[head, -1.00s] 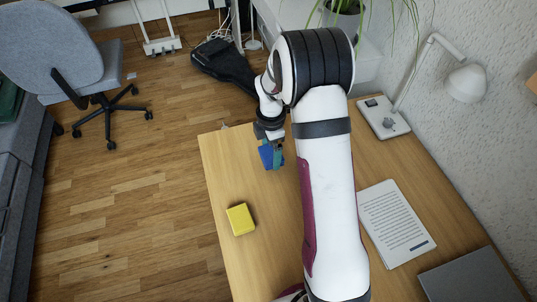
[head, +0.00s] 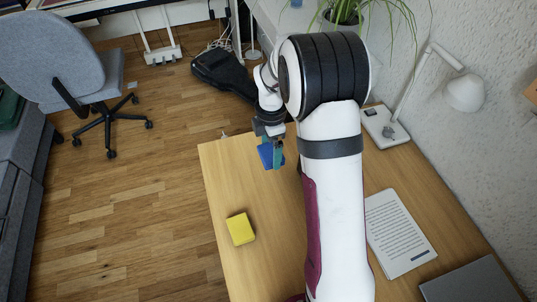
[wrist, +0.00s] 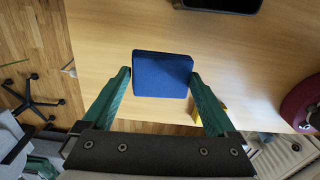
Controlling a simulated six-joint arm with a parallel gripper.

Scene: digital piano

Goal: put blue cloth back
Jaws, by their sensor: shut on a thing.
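The blue cloth (head: 266,155) is a folded, flat square. It is held over the far left part of the wooden desk (head: 240,190). In the wrist view the blue cloth (wrist: 162,75) sits between the green fingertips. My gripper (wrist: 160,78) is shut on it, with a finger at its left and right sides. In the head view my gripper (head: 272,148) shows small, partly hidden by the cloth and my arm. The cloth looks raised above the desk; the exact height cannot be told.
A yellow block (head: 240,229) lies on the desk nearer the front. A printed page or reader (head: 399,232), a grey laptop-like slab (head: 470,282), and a lamp (head: 464,90) are on the right. A black case (head: 224,73) lies on the floor beyond the desk.

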